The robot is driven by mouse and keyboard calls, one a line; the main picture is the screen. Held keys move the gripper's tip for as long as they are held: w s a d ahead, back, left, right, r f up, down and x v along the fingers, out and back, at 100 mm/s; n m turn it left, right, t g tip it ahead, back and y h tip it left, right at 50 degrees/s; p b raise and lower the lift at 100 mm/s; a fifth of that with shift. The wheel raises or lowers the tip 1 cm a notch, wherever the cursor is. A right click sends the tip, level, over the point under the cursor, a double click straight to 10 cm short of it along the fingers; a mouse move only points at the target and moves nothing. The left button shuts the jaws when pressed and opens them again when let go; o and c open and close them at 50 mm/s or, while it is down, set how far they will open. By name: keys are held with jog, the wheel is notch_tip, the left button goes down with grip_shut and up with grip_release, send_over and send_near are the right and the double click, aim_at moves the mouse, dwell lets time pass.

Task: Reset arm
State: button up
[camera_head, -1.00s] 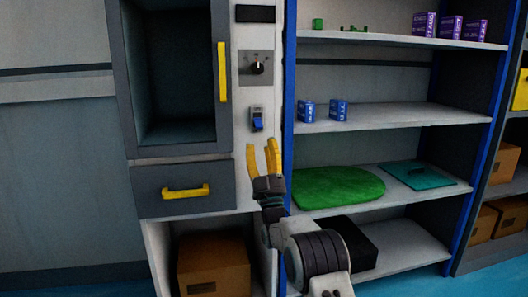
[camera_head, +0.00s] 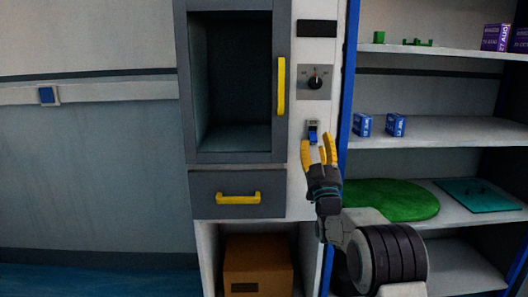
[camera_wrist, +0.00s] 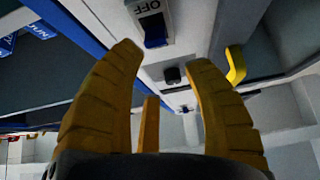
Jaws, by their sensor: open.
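My gripper (camera_head: 319,151) is open and empty, its yellow fingers pointing up in front of the cabinet's light panel. In the head view it is just below a blue switch (camera_head: 312,134) on that panel. In the wrist view the spread fingers (camera_wrist: 165,75) show, with the blue switch (camera_wrist: 155,33) and its OFF label beyond them. I cannot tell the exact gap between fingertips and switch; no contact is visible.
A grey cabinet has an open compartment with a yellow handle (camera_head: 281,87), a dark knob (camera_head: 315,83) and a drawer (camera_head: 237,195). A cardboard box (camera_head: 257,266) sits below. Right, a shelf holds blue boxes (camera_head: 397,125) and a green mat (camera_head: 390,199).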

jog(key=s+r+g+p, duration=0.8)
jog(key=s+r+p, duration=0.25)
jog(key=p, duration=0.35)
jog(key=s+g+p, duration=1.3)
jog(key=s+p, duration=0.6)
jog(key=s, duration=1.9)
jog(key=shift+s+a+r+g, duration=0.15)
jog(key=shift+s+r+g, duration=0.15)
jog(key=shift+s+r, duration=0.15)
jog(key=shift+o, duration=0.4)
jog(key=shift+w, duration=0.15)
